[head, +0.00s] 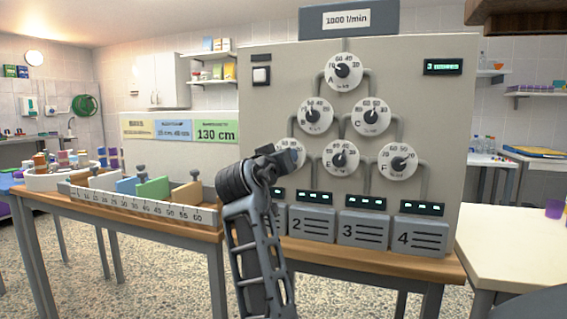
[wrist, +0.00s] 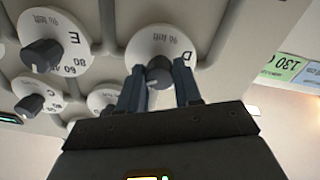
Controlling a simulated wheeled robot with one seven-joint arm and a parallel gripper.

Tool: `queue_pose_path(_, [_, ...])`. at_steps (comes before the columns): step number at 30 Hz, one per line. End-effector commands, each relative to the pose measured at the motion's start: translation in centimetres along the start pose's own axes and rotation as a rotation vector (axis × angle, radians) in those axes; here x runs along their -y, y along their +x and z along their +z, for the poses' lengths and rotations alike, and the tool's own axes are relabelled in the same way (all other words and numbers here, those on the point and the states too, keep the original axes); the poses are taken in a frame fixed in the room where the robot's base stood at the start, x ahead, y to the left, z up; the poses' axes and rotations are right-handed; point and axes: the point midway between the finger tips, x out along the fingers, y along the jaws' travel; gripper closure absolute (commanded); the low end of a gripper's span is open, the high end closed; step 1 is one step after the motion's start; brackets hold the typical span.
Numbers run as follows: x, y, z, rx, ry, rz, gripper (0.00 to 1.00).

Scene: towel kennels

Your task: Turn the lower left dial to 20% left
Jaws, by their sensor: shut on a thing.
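The lower left dial is the white disc marked D (wrist: 172,45), with a dark knob (wrist: 159,72) at its middle. It appears upside down in the wrist view. In the head view only a white edge of dial D (head: 281,144) shows behind my gripper (head: 293,155). In the wrist view my gripper (wrist: 160,88) has one finger on each side of the knob and is shut on it. The scale numbers and the pointer of dial D are mostly hidden or too small to read.
Dial E (head: 341,168) is close to the right, with dial F (head: 398,170) beyond. Dials A, B and C are above on the grey panel (head: 270,110). Grey numbered boxes (head: 362,228) stand below. A rack with coloured blocks (head: 140,208) stands on the left.

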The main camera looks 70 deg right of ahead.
Motion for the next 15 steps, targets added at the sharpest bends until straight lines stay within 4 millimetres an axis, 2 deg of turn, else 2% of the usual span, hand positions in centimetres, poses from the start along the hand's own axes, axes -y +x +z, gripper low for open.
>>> queue_pose_path(11, [0.06,0.02,0.20,0.005,0.003,-0.001,0.97])
queue_pose_path(12, [0.06,0.02,0.20,0.005,0.003,-0.001,0.65])
queue_pose_path(15, [0.04,0.01,0.16,0.004,0.003,0.000,0.55])
